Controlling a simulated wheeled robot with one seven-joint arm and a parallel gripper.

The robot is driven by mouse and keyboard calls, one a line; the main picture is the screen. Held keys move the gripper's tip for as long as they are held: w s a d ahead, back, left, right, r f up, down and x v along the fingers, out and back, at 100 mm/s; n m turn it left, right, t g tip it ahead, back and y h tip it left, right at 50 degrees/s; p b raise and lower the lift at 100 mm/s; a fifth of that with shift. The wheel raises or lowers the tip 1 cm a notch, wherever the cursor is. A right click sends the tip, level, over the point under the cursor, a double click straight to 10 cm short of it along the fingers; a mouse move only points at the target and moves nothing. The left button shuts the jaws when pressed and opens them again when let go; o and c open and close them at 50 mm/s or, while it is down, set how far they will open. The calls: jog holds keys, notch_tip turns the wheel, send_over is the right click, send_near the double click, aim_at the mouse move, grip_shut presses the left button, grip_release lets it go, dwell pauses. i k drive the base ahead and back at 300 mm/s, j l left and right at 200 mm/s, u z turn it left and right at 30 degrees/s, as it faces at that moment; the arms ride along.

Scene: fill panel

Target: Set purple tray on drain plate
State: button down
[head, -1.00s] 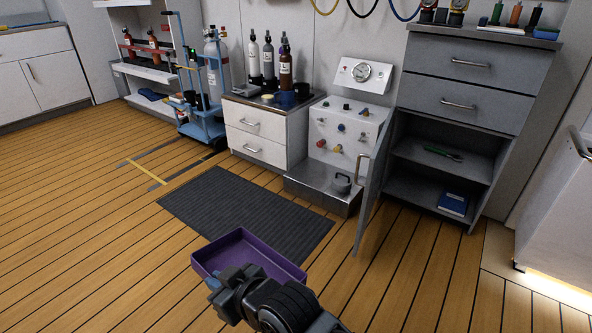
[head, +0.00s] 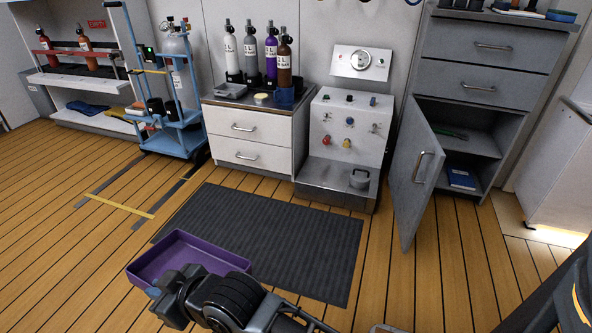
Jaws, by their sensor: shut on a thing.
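The purple tray (head: 185,259) is a shallow open box, empty inside, at the lower left of the head view. My gripper (head: 160,291) is shut on its near side, with the fingertips partly hidden by my wrist. The tray looks about level, in front of the dark mat. The drain plate (head: 322,176) is the metal ledge at the foot of the white fill panel (head: 348,122).
A dark ribbed mat (head: 290,240) lies on the floor before the panel. An open grey cabinet door (head: 414,185) juts out right of the plate. A white drawer unit (head: 250,140) with several bottles and a blue trolley (head: 178,140) stand left.

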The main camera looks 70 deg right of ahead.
aim_at(329, 173)
jog(key=i+z, duration=0.35)
jog(key=i+j+z, duration=0.2)
jog(key=z, duration=0.15)
jog(key=i, duration=0.1)
